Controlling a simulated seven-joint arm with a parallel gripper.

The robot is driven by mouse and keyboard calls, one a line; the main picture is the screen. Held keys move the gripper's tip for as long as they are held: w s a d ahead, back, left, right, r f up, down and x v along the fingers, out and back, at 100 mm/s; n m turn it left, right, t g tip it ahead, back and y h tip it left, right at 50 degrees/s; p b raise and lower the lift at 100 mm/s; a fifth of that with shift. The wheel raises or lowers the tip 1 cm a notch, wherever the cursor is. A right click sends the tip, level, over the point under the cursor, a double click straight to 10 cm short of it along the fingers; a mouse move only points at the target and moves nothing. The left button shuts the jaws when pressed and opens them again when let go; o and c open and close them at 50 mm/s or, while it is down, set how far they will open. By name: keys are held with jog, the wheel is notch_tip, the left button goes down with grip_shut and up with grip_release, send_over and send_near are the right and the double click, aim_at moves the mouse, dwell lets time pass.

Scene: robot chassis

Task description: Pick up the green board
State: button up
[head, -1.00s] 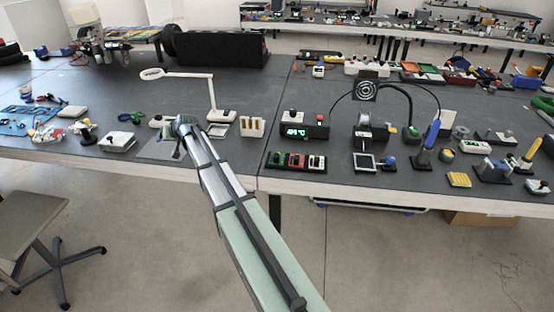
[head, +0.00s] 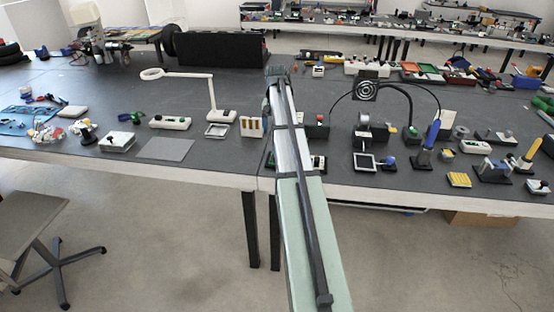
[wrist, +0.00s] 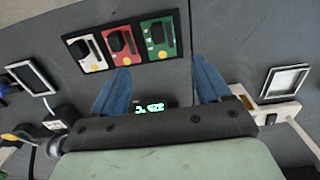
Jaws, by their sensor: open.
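The green board (wrist: 159,38) shows in the wrist view, with a black component and a yellow dot on it. It is the right one in a row of three in a black tray (wrist: 141,22), beside a red board (wrist: 122,43) and a white board (wrist: 91,53). My gripper (wrist: 161,74) is open and empty. Its two blue fingers are apart, and their tips show just below the tray in the picture. In the head view my arm covers the green board; only the tray's right end with the white board (head: 318,163) shows.
A box with a lit green display (wrist: 149,107) lies between my fingers in the wrist view. A square framed part (wrist: 286,82) is at the right, and a framed screen (wrist: 31,77) at the left. A grey mat (head: 165,149) lies bare on the table.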

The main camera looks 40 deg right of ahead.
notch_tip(320, 180, down, 8)
jog(key=shift+r, duration=0.2)
jog(key=shift+s+a+f, duration=0.15)
jog(key=shift+s+f, duration=0.1)
jog(key=shift+f, duration=0.4)
jog(key=f, duration=0.4)
jog(key=shift+s+a, duration=0.1)
jog(key=shift+s, duration=0.1)
jog(key=c, duration=0.8)
notch_tip(320, 180, up, 10)
jog(key=shift+r, duration=0.1)
